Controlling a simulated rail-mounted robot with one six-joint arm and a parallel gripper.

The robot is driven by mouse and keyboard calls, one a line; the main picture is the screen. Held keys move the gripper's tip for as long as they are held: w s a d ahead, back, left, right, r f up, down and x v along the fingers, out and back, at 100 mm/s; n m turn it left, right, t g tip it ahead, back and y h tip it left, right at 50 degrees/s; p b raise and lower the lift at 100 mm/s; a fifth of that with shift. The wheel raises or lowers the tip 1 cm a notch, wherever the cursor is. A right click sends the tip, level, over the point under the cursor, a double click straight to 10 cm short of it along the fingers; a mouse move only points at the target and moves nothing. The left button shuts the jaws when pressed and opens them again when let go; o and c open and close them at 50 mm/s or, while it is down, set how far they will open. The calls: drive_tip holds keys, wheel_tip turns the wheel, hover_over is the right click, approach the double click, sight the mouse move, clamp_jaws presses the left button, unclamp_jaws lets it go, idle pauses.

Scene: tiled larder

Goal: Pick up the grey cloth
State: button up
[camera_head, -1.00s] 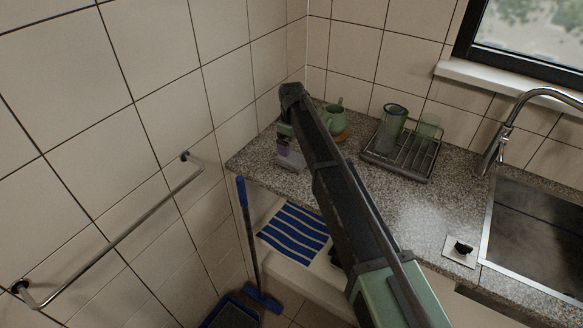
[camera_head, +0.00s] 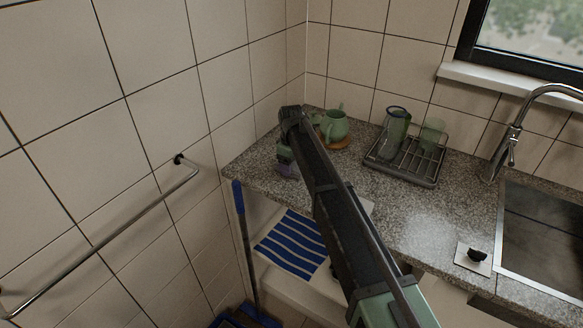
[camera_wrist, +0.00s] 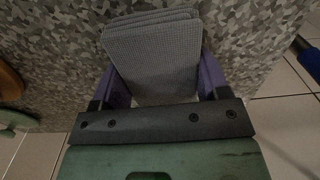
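The grey cloth (camera_wrist: 155,62) is a folded, woven pad of several layers at the top middle of the wrist view. My gripper (camera_wrist: 163,78) has its two purple fingers one on each side of the cloth's near part. The cloth's far part reaches past the fingertips. Hardly any gap shows between cloth and fingers, and I cannot tell whether they press on it. In the head view my gripper (camera_head: 287,168) is low over the left end of the speckled counter (camera_head: 365,205). I cannot make out the cloth there.
A green teapot (camera_head: 334,125) on a round wooden mat stands close behind my gripper. A dish rack (camera_head: 408,166) with glasses is to the right, then the sink (camera_head: 545,235). A tiled wall with a towel rail (camera_head: 105,240) is left. A blue-handled broom (camera_head: 245,235) leans by the counter.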

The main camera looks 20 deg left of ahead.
drive_tip(key=c, duration=0.4)
drive_tip(key=shift+o, duration=0.2)
drive_tip(key=shift+r, duration=0.15)
wheel_tip(320, 180, up, 20)
drive_tip(key=p, duration=2)
